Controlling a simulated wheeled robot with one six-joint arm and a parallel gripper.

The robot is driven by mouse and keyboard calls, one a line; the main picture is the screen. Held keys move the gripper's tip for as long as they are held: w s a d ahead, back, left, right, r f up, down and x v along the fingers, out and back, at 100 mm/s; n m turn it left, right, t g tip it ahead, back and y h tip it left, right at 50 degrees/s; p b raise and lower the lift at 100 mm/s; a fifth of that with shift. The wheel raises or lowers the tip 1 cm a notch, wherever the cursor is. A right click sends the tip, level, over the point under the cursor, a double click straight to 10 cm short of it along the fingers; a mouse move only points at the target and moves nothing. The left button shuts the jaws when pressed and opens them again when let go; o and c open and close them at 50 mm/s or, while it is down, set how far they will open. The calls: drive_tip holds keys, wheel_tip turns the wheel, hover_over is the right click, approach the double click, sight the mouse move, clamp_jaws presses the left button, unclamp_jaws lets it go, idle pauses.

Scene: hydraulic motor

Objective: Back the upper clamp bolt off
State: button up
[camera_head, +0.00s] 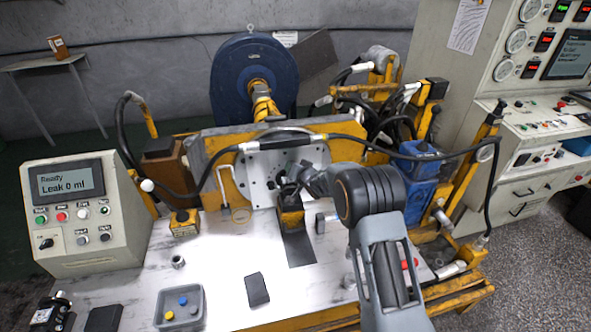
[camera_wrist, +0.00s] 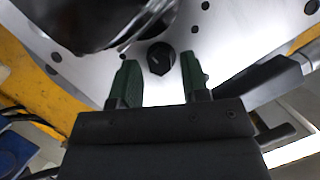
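A dark bolt head (camera_wrist: 161,58), which appears to be the clamp bolt, sits on the light metal plate (camera_wrist: 225,45) in the wrist view. My gripper (camera_wrist: 155,82) is open, with its two green fingertips on either side of the bolt head and a little short of it. Gaps show on both sides, and nothing is held. A large dark round body (camera_wrist: 85,18) fills the upper left of that view. In the head view my gripper (camera_head: 290,188) is at the upright plate (camera_head: 257,187), and my arm and gripper hide the bolt there.
A hose (camera_head: 410,157) arches across above my arm. A yellow block (camera_head: 184,223), a grey tray (camera_head: 180,309) and a dark block (camera_head: 257,289) are on the bench. A control box (camera_head: 85,215) reading "Leak 0 ml" stands left. The bench's front middle is mostly clear.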

clamp_jaws()
drive_tip(key=shift+f+b, duration=0.1)
drive_tip(key=shift+b, duration=0.25)
